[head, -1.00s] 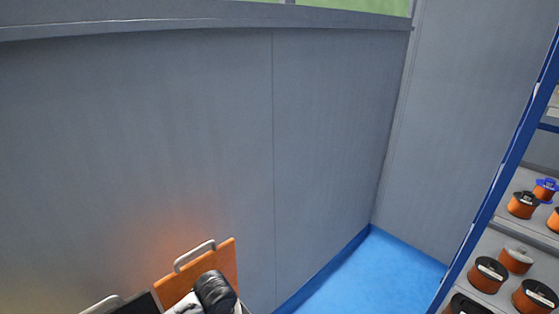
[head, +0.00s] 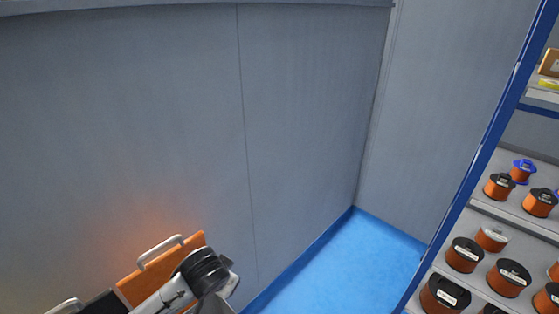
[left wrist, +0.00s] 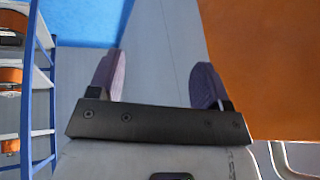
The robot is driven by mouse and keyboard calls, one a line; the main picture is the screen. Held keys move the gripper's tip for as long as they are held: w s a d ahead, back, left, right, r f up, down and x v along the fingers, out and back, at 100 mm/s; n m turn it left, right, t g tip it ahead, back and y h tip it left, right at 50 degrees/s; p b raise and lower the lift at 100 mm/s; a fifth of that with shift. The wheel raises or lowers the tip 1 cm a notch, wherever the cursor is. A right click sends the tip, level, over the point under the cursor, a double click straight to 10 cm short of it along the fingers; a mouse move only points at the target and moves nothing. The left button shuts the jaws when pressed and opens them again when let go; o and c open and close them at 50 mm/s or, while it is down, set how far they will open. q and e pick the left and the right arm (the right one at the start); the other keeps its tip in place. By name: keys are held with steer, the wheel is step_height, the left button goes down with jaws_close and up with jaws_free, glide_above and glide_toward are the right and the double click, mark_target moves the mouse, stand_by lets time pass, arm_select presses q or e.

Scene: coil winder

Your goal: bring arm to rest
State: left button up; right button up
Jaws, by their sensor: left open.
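My left arm rises from the bottom edge of the head view, with its dark wrist and the grey left gripper (head: 226,278) in front of the orange panel. In the left wrist view, the left gripper (left wrist: 157,82) has its two purplish fingers wide apart. Nothing is between them; a grey surface lies beyond. The right arm and right gripper are in neither view.
An orange panel (head: 135,287) with a metal handle stands at lower left, close to my left arm. It also fills the upper right of the wrist view (left wrist: 265,70). A blue-framed rack (head: 478,170) holds several copper spools at right. Blue floor (head: 340,265) is clear; grey walls (head: 130,120) stand behind.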

arm_select(q)
step_height(320, 180, up, 12)
steer(key=s+d+m+t+h+p, duration=0.1)
steer(key=s+m+t, duration=0.15)
steer(key=t, duration=0.25)
steer(key=s+a+r+n+t+p, duration=0.1)
steer(key=s+a+p, duration=0.1)
steer(key=s, duration=0.2)
steer(key=s+a+f+n+g+p, duration=0.25)
steer(key=s+f, duration=0.35)
steer(key=s, duration=0.4)
steer(key=s+a+f+n+g+p, duration=0.1)
steer(key=s+a+f+g+p, duration=0.15)
steer(key=s+f, duration=0.5)
steer(key=s+a+f+n+g+p, duration=0.2)
steer(key=s+f+g, duration=0.15)
steer(key=s, duration=0.75)
steer(key=w+p+v, duration=0.2)
steer(key=p+v, duration=1)
steer(key=w+d+r+p+v, duration=0.1)
steer(key=w+p+v, duration=0.2)
steer(key=p+v, duration=0.8)
steer(key=w+d+r+p+v, duration=0.1)
steer(key=w+p+v, duration=0.1)
steer(key=p+v, duration=1)
steer(key=r+p, duration=0.1)
steer(key=p, duration=0.2)
steer(key=shift+w+d+t+y, duration=0.3)
steer(key=shift+w+d+t, duration=0.05)
steer(key=shift+d, duration=0.05)
